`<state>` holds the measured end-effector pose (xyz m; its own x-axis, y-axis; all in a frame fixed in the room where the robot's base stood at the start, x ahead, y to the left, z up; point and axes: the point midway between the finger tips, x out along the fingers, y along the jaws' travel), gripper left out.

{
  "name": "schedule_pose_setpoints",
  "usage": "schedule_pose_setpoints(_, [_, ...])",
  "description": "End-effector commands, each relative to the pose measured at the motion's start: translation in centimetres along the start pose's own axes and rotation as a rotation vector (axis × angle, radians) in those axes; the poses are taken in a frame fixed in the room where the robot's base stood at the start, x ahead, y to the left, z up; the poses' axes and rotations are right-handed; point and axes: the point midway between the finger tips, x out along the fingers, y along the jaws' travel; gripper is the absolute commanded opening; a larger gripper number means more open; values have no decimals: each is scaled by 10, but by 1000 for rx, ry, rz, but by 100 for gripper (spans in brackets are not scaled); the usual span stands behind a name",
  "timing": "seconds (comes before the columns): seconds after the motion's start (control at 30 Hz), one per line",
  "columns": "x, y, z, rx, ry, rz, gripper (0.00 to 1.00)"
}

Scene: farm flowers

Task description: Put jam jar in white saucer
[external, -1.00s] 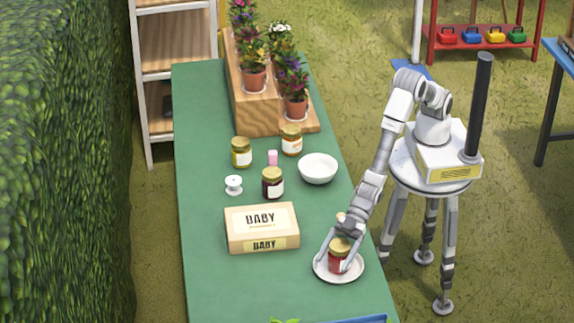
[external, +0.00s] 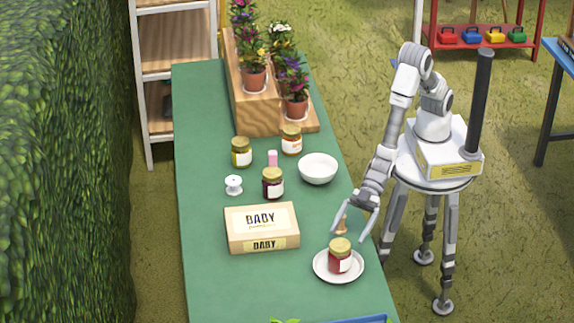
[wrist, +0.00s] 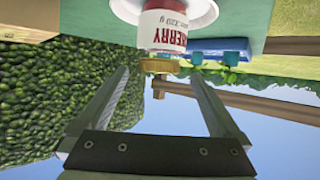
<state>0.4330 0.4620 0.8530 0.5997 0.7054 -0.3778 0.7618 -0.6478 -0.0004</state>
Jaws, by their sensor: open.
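The jam jar (external: 340,258), red with a gold lid and a white label, stands upright on the white saucer (external: 318,272) near the table's right edge. My gripper (external: 348,234) is open and empty, above and behind the jar, with its fingers apart from it. In the wrist view the jar (wrist: 163,30) appears upside down, lid towards the open fingers (wrist: 158,76), with part of the saucer (wrist: 205,10) around its base.
A BABY box (external: 262,230) lies left of the saucer. A white bowl (external: 318,169), a dark jar (external: 273,184), two other jars and a white spool (external: 233,185) stand farther back. Flowerpots stand on a wooden step (external: 255,110).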

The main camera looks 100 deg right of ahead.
Motion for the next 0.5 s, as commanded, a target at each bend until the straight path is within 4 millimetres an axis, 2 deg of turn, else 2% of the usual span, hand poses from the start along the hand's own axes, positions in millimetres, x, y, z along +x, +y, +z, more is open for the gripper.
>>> schedule_pose_setpoints(0.1, [-15,1,-1,1,0,1,100])
schedule_pose_setpoints(0.2, [-22,0,0,1,0,1,100])
schedule_pose_setpoints(0.5, [-26,0,0,1,0,0,100])
